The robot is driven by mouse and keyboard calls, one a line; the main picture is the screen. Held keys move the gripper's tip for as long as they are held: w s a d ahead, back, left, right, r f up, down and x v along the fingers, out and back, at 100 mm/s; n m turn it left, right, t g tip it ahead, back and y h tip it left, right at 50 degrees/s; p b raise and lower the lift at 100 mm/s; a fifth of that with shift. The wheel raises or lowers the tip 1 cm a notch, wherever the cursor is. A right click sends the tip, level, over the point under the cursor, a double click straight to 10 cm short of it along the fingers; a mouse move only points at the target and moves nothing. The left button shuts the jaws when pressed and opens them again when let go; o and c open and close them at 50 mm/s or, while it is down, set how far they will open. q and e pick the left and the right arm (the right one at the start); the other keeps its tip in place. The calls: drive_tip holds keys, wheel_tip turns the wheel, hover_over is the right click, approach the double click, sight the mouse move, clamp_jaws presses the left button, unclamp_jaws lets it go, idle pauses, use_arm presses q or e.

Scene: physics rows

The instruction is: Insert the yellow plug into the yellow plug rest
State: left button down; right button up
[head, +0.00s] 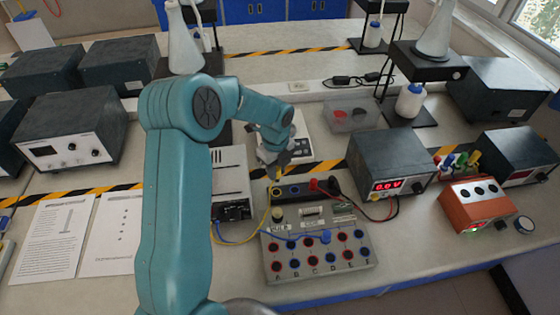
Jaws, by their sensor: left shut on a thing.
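My left gripper (273,172) reaches down over the left end of a dark plug-rest block (328,187) behind the socket board. It is shut on the yellow plug, which is small and mostly hidden by the fingers; a yellow cable (268,212) runs from just below them down to the left. A yellow-ringed spot, seemingly the yellow plug rest (276,190), shows right under the fingertips. I cannot tell whether the plug is in it or above it. My right gripper is not in view.
A red plug (313,184) is at the rest block. A meter box (385,160) stands right, an orange box (478,204) farther right. Papers (48,238) lie left.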

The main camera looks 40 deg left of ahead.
use_arm(q)
drive_tip(key=shift+w+a+f, duration=0.25)
drive_tip(key=shift+w, duration=0.05)
drive_tip(key=shift+s+f+b, duration=0.25)
drive_tip(key=shift+f+b, duration=0.35)
drive_tip(key=shift+f, duration=0.1)
drive_tip(key=shift+s+f+b, duration=0.15)
drive_tip(key=shift+f+b, duration=0.2)
drive_tip(key=f+b, duration=0.2)
drive_tip(key=f, duration=0.1)
drive_tip(key=shift+w+a+f, duration=0.1)
drive_tip(key=shift+w, duration=0.25)
drive_tip(key=shift+f, duration=0.25)
drive_tip(key=shift+s+f+b, duration=0.1)
drive_tip(key=shift+s+b, duration=0.1)
drive_tip(key=shift+b, duration=0.15)
drive_tip(key=shift+w+f, duration=0.15)
drive_tip(key=shift+w, duration=0.1)
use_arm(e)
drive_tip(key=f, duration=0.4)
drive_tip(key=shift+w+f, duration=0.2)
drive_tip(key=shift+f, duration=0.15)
